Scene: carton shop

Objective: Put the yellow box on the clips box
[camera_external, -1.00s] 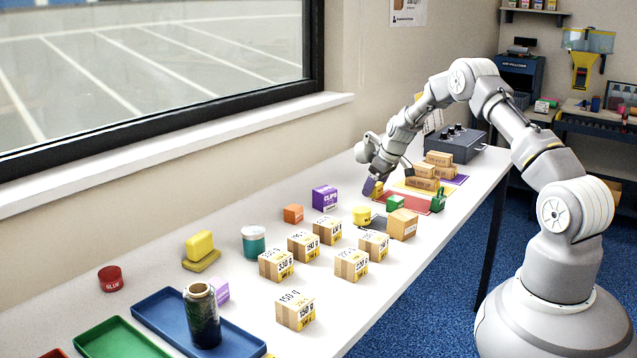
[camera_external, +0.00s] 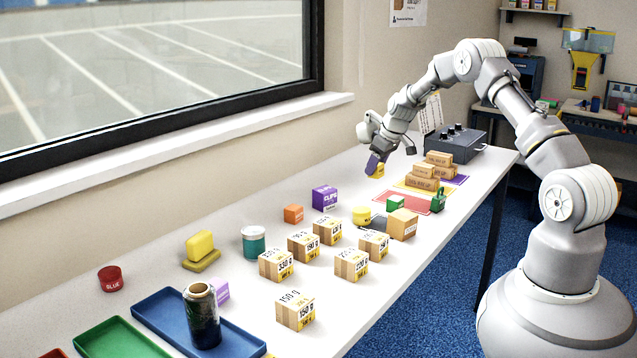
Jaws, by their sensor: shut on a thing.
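The purple clips box (camera_external: 324,198) stands upright on the white table near the window wall, with nothing on top of it. My gripper (camera_external: 375,166) is shut on a small yellow box (camera_external: 379,171). It holds the box above the table, to the right of and farther back than the clips box. The gripper's purple finger part hides much of the yellow box.
An orange cube (camera_external: 293,214) and a yellow round tub (camera_external: 361,215) stand near the clips box. Several labelled cartons (camera_external: 316,240), a teal-and-white jar (camera_external: 254,242) and a dark roll (camera_external: 202,315) are nearer. Stacked cartons (camera_external: 422,178) stand right of my gripper.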

